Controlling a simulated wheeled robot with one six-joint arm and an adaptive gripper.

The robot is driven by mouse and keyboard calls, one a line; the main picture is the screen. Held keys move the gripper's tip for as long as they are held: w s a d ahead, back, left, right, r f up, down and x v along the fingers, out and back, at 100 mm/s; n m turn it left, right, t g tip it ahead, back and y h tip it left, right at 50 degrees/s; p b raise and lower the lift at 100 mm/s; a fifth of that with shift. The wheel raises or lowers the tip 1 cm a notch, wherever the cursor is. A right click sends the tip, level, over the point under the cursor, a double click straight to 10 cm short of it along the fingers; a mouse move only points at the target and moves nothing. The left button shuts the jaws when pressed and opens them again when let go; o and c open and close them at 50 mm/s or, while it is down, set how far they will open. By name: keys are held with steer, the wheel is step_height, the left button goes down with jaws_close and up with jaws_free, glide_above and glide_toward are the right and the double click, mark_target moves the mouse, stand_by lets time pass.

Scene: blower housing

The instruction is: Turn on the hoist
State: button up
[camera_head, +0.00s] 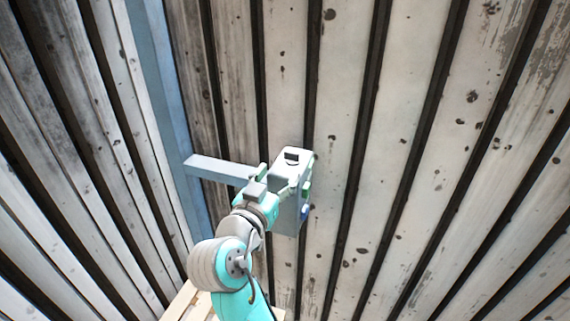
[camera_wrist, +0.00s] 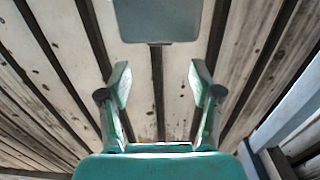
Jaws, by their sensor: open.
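A grey control box (camera_head: 296,160) hangs by the corrugated wall in the head view. It has a dark slot on top, and a green button (camera_head: 306,188) and a blue button (camera_head: 305,212) on its right side. My gripper (camera_wrist: 158,72) is open and empty, with its two fingers spread apart in the wrist view. In the head view it is at the box's left side and partly covers it. In the wrist view a plain grey face, likely the box (camera_wrist: 158,20), shows beyond the fingertips at the top. No buttons show there.
A grey bar (camera_head: 215,167) sticks out from a blue upright beam (camera_head: 165,95) behind my gripper. Ribbed, stained metal walls (camera_head: 420,180) stand close around. Pale wooden slats (camera_head: 183,302) show low, partly behind my arm. The space right of the box is clear.

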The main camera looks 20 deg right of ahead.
steer(key=shift+v, duration=1.85)
steer(key=shift+f, duration=0.1)
steer(key=s+d+f+n+y, duration=0.25)
steer(key=s+f, duration=0.25)
steer(key=f, duration=0.4)
steer(key=s+d+f+n+t+y, duration=0.1)
steer(key=s+f+n+y, duration=0.3)
steer(key=f, duration=0.5)
steer(key=s+d+f+n+y, duration=0.1)
steer(key=s+f+n+y, duration=0.2)
steer(key=s+f, duration=0.35)
steer(key=s+d+f+y, duration=0.1)
steer(key=s+f, duration=0.2)
steer(key=s, duration=0.4)
steer(key=s+d+f+y, duration=0.1)
steer(key=s+f, duration=0.2)
steer(key=s, duration=0.4)
steer(key=s+r+m, duration=0.1)
steer(key=s+r, duration=0.1)
steer(key=s, duration=0.5)
steer(key=s+d+r+m, duration=0.1)
steer(key=s+r, duration=0.2)
steer(key=s, duration=0.4)
steer(key=shift+s+d+g+h, duration=0.15)
steer(key=shift+d+g+h, duration=0.05)
steer(key=shift+g+h, duration=0.15)
steer(key=shift+c, duration=0.2)
